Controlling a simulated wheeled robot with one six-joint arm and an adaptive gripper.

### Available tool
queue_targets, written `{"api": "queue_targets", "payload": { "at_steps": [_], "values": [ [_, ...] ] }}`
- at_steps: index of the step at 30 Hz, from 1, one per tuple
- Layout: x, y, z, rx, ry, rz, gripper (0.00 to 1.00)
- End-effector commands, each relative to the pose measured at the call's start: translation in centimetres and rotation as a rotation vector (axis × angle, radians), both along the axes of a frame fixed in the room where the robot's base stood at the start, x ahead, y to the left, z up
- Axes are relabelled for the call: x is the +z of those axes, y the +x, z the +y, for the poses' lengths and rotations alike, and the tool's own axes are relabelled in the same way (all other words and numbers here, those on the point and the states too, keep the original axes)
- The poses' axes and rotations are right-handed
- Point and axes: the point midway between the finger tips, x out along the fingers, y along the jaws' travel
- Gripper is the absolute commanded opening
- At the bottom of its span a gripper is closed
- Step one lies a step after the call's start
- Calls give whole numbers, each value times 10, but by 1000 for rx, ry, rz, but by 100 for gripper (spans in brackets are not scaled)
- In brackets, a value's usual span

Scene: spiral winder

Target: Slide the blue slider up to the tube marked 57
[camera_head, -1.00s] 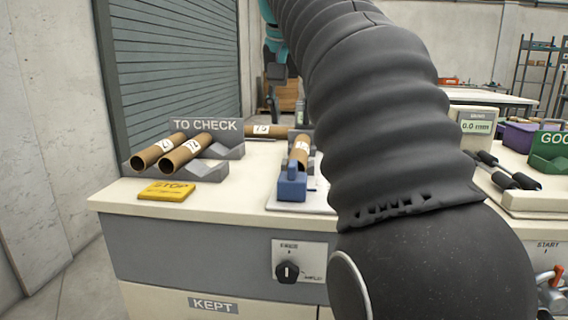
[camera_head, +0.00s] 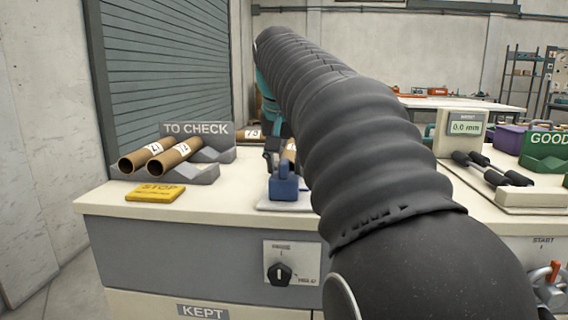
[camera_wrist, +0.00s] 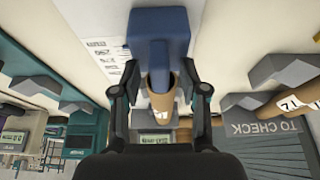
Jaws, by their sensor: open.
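The blue slider (camera_head: 284,188) stands on a pale plate near the front of the bench. It also shows in the wrist view (camera_wrist: 158,35), top centre. A brown cardboard tube (camera_wrist: 161,103) lies directly behind it with its near end at the slider; I cannot tell whether they touch. The tube's white label is only partly seen and its number is unreadable. My gripper (camera_wrist: 158,76) is open, with one finger on each side of the slider and tube end, and no clear contact. In the head view my arm hides most of this tube and part of my gripper (camera_head: 273,155).
Two tubes (camera_head: 150,158) rest in the grey TO CHECK rack (camera_head: 213,155) at left. A yellow STOP plate (camera_head: 155,193) lies before it. A readout (camera_head: 466,128) shows 0.0 mm. Black rollers (camera_head: 491,168) and a green bin (camera_head: 546,150) stand at right.

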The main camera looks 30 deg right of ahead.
Motion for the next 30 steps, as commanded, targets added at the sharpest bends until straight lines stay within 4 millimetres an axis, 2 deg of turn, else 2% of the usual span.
{"api": "queue_targets", "payload": {
  "at_steps": [4, 5, 10, 17, 24, 30],
  "values": [
    [0, 0, 0, 0, 0, 0, 44],
    [0, 0, 0, 0, 0, 0, 41],
    [0, 0, 0, 0, 1, 1, 0],
    [1, 2, -1, 0, 1, 2, 0],
    [3, 21, -14, 0, 1, 3, 0],
    [0, 22, -14, 0, 2, 1, 0]
  ]
}}
